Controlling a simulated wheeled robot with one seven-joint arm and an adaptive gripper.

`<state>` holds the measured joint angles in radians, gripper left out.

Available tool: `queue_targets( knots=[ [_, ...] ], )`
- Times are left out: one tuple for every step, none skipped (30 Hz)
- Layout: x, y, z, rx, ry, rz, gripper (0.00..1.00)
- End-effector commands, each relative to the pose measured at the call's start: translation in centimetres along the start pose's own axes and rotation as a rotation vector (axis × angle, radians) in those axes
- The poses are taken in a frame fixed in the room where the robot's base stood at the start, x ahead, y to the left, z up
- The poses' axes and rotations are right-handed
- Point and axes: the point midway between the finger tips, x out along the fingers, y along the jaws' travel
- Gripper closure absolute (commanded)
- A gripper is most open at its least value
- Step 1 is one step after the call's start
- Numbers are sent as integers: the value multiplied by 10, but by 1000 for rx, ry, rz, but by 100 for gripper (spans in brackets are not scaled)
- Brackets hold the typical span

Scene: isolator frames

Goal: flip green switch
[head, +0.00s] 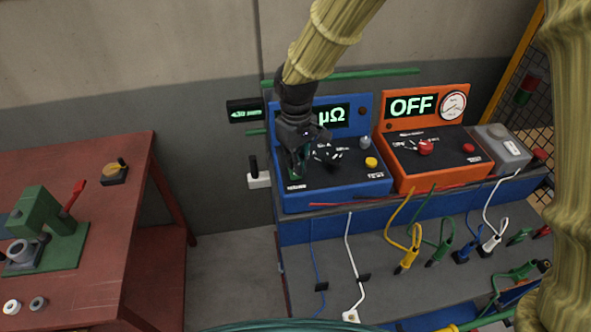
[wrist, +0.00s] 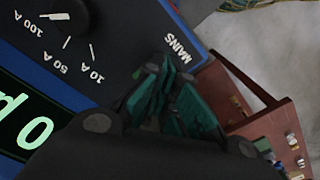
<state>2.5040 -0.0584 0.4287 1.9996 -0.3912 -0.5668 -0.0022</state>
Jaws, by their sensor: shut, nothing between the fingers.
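The blue instrument (head: 335,185) stands on the bench with a lit display ending in "µΩ". Its dark top panel carries a MAINS label at the left, which also shows in the wrist view (wrist: 178,45). A green part (head: 295,168) shows just above that label; I cannot tell switch from finger there. My gripper (head: 299,158) is shut and empty, pointing down at this left end of the panel. In the wrist view its green-padded fingers (wrist: 165,88) are together beside the label. The fingers largely hide the switch area, and contact cannot be told.
To the right, an orange unit (head: 432,172) reads "OFF" and has a red knob (head: 425,147). A yellow button (head: 371,162) is on the blue panel. Several cables with plugs hang below. A red table (head: 80,165) stands left, with floor between.

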Motion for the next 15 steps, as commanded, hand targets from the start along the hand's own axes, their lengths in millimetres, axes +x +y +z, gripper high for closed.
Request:
queue_targets(
  knots=[
    [0, 0, 0, 0, 0, 0, 100],
    [0, 0, 0, 0, 0, 0, 100],
    [0, 0, 0, 0, 0, 0, 100],
    [0, 0, 0, 0, 0, 0, 100],
    [1, 0, 0, 0, 0, 0, 100],
    [1, 0, 0, 0, 0, 0, 100],
    [1, 0, 0, 0, 0, 0, 100],
    [2, 0, 0, 0, 0, 0, 100],
    [2, 0, 0, 0, 0, 0, 100],
    [2, 0, 0, 0, 0, 0, 100],
    [3, 0, 0, 0, 0, 0, 100],
    [3, 0, 0, 0, 0, 0, 100],
    [4, 0, 0, 0, 0, 0, 100],
    [4, 0, 0, 0, 0, 0, 100],
    [4, 0, 0, 0, 0, 0, 100]
  ],
)
